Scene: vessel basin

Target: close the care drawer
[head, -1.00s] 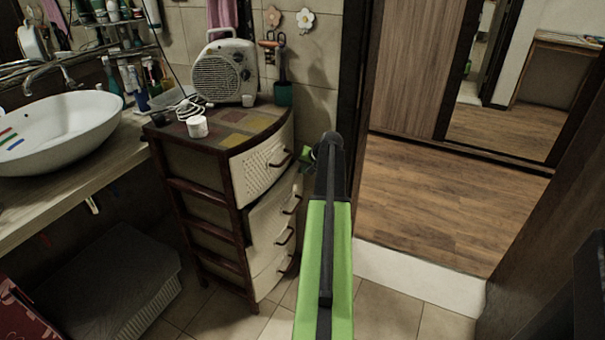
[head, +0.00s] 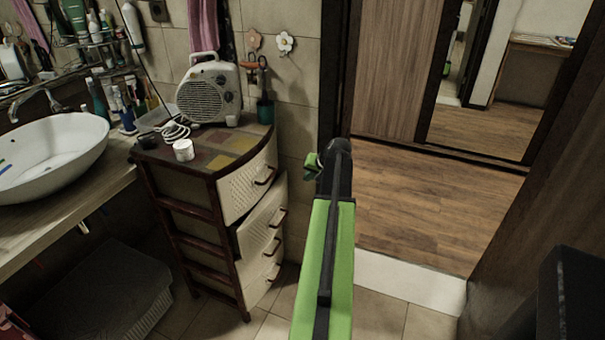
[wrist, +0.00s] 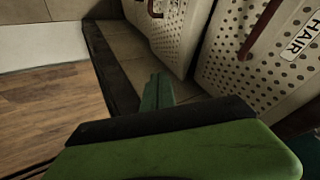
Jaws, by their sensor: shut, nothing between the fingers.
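The drawer unit (head: 208,188) stands left of my arm in the head view, dark-framed with pale perforated fronts and brown handles. Its top drawer (head: 238,196) looks flush or nearly so. The second drawer (head: 256,222) sticks out, with a dark gap above its side. No care label is readable, so I cannot tell which drawer is the care drawer. In the wrist view, a front labelled HAIR (wrist: 275,52) is at the right, with another perforated front (wrist: 168,30) left of it. My gripper (wrist: 157,92) is shut and empty, apart from these fronts; its green tip (head: 312,168) shows right of the unit.
A sink (head: 60,150) and a dark basket (head: 100,290) are at the left. A doorway with wooden floor (head: 430,200) and pale threshold (head: 410,282) lies right.

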